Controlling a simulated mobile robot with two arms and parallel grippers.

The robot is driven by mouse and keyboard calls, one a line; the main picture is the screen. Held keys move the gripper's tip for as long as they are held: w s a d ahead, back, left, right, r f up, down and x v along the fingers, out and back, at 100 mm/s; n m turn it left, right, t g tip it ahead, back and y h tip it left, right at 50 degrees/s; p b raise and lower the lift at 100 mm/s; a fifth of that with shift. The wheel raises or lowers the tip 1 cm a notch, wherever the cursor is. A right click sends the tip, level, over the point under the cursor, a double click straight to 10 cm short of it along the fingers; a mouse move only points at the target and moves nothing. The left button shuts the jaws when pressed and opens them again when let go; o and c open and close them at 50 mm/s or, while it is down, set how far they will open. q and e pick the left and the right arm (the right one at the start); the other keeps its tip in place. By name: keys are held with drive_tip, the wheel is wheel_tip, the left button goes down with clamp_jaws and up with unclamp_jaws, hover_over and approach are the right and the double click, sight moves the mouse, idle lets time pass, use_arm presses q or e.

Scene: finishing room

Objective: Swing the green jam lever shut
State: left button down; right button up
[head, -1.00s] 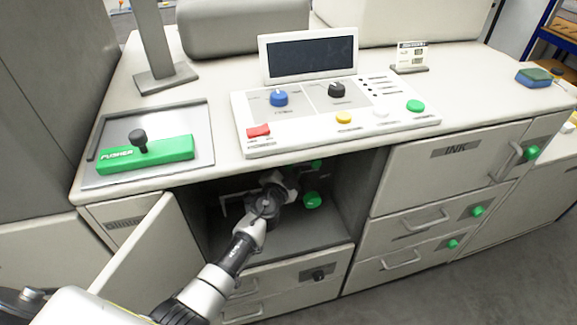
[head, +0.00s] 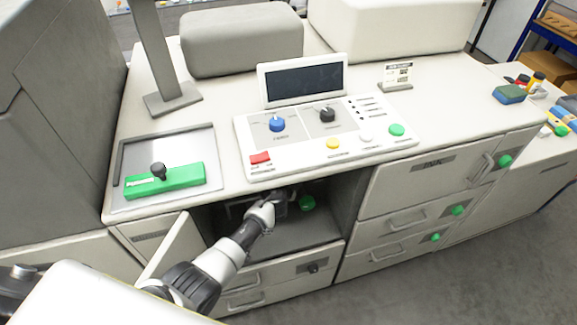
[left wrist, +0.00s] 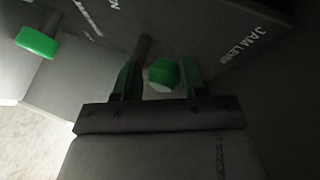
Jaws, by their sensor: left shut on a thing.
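My left arm reaches into the open, dark compartment under the counter in the head view, and its gripper is mostly hidden there. In the left wrist view, my left gripper (left wrist: 161,82) has its green-tipped fingers on either side of the green knob of the jam lever (left wrist: 163,72), shut on it. A dark rod shows beside the knob. The dark panel (left wrist: 205,35) nearby carries the words "JAM LEVER". A second green knob (left wrist: 37,42) is at the far left of that view. One green knob (head: 307,202) shows inside the compartment in the head view. My right gripper is not in view.
The compartment's open door (head: 178,250) stands left of my arm. The counter above holds a control panel (head: 300,148) and a tray with a green pusher (head: 180,182). Closed drawers (head: 405,222) with green knobs are to the right. The floor at right is clear.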

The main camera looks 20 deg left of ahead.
use_arm(q)
drive_tip(key=shift+w+r, duration=0.25)
drive_tip(key=shift+r, duration=0.15)
drive_tip(key=c, duration=0.7)
unclamp_jaws()
drive_tip(key=shift+s+d, duration=0.1)
drive_tip(key=shift+o, duration=0.5)
drive_tip(key=shift+f, duration=0.3)
drive_tip(key=shift+s+r, duration=0.2)
drive_tip(key=shift+s, duration=0.15)
drive_tip(key=s+f+v, duration=0.1)
drive_tip(key=f+v, duration=0.2)
drive_tip(key=v, duration=1.2)
drive_tip(key=shift+s+p, duration=0.25)
drive_tip(key=shift+p, duration=0.05)
